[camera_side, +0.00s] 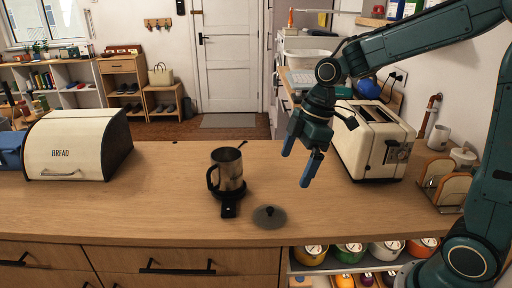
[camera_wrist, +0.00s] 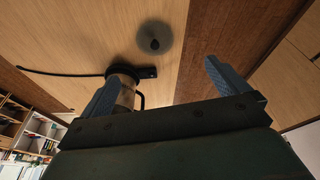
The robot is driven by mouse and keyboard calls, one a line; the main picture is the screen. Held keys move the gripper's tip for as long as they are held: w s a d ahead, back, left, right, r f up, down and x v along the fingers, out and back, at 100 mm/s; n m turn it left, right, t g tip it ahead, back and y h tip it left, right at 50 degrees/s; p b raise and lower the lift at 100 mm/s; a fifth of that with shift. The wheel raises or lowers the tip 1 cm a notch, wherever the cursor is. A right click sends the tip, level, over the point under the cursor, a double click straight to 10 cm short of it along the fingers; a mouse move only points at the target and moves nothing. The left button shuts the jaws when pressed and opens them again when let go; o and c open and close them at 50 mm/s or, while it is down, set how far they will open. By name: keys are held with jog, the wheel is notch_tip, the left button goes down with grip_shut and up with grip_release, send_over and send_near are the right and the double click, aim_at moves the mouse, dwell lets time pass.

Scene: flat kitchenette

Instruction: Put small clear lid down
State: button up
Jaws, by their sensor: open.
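The small clear lid (camera_side: 269,217) is a dark, see-through disc with a black knob. It lies flat on the wooden counter near the front edge, to the right of a metal pot (camera_side: 228,170). In the wrist view the lid (camera_wrist: 155,37) shows beyond my fingers and the pot (camera_wrist: 122,88) sits partly behind the left finger. My gripper (camera_side: 296,168) is open and empty, with blue fingers pointing down. It is above the counter, between the pot and the toaster, apart from the lid. My gripper fingers also show in the wrist view (camera_wrist: 162,82).
A cream toaster (camera_side: 372,140) stands close right of my gripper. A bread box (camera_side: 76,144) is at left. The counter (camera_side: 165,190) between bread box and pot is clear.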

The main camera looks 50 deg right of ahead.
jog(key=s+r+m+t+h, duration=0.1)
jog(key=s+r+m, duration=0.2)
jog(key=s, duration=0.6)
jog(key=s+d+r+m+t+h, duration=0.1)
jog(key=s+r+m+t, duration=0.1)
jog(key=s+m, duration=0.6)
jog(key=shift+s+d+r+m+t+h, duration=0.2)
jog(key=shift+s+r+m+t+h, duration=0.1)
jog(key=shift+s+r, duration=0.3)
jog(key=shift+w, duration=0.1)
